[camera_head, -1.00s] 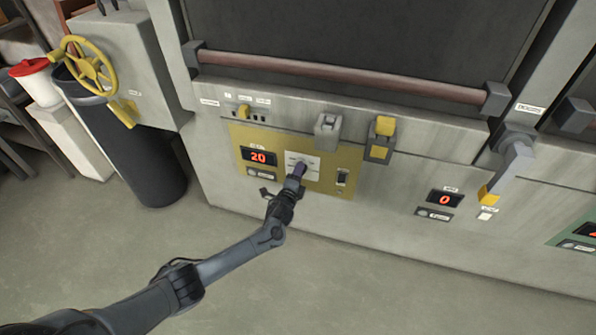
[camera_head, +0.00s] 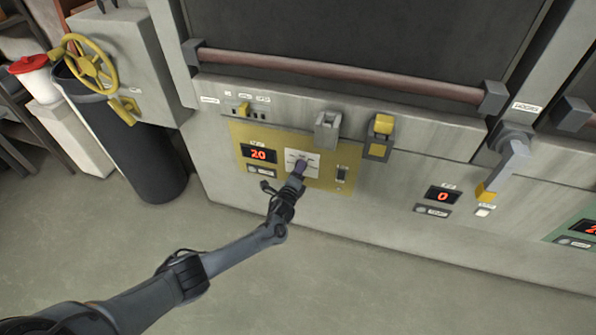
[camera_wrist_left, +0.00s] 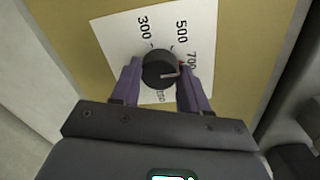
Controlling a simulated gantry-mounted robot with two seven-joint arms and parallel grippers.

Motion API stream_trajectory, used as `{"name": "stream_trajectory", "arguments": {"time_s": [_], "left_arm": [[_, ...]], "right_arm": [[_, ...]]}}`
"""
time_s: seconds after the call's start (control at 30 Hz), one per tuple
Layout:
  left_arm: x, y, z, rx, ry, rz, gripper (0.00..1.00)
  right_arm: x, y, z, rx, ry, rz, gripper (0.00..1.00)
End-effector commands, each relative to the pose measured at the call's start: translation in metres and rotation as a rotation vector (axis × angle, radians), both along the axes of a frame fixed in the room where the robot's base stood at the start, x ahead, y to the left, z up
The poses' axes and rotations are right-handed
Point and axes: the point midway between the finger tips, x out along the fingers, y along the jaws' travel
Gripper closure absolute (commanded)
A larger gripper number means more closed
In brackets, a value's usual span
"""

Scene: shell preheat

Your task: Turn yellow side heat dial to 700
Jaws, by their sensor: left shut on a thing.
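The yellow panel (camera_head: 235,134) is on the front of the grey furnace, with a red display (camera_head: 258,155) reading 20. A white dial plate (camera_head: 294,157) sits right of the display. In the left wrist view, the round dark heat dial (camera_wrist_left: 158,62) is at the centre of the white plate (camera_wrist_left: 122,40), with labels 300, 500 and 700 around it. A lower label is partly hidden. The dial's light pointer mark lies toward the right, a little below the 700 label. My left gripper (camera_head: 299,168) is shut on the dial, its purple fingers (camera_wrist_left: 160,82) on either side. My right gripper is not in view.
A small switch (camera_head: 342,174) is on the panel right of the dial. Grey and yellow boxes (camera_head: 381,124) project above it. A second display (camera_head: 442,197) reads 0, near a yellow-tipped lever (camera_head: 512,162). A dark bin (camera_head: 140,155) stands left. The floor in front is clear.

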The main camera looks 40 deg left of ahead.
Motion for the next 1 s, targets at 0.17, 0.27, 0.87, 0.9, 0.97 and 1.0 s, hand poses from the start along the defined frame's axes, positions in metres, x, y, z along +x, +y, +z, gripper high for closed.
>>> {"name": "stream_trajectory", "arguments": {"time_s": [0.17, 0.27, 0.87, 0.9, 0.97, 1.0], "left_arm": [[0.000, 0.000, -0.001, -0.001, 0.002, 0.001, 0.34], [0.000, 0.000, -0.001, -0.001, 0.000, 0.000, 0.30], [-0.041, -0.017, 0.005, -0.002, 0.004, -0.002, 0.30], [-0.048, -0.020, 0.006, -0.002, 0.004, -0.002, 0.30], [-0.057, -0.023, 0.007, -0.002, 0.003, -0.001, 0.30], [-0.064, -0.026, 0.007, -0.003, 0.003, -0.002, 0.30]], "right_arm": [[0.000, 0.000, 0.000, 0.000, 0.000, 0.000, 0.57], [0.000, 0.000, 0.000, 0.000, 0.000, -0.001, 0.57], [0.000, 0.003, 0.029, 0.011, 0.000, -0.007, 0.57], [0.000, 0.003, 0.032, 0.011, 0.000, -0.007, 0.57], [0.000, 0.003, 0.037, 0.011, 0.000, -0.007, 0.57], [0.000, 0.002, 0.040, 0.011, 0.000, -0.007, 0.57]]}}
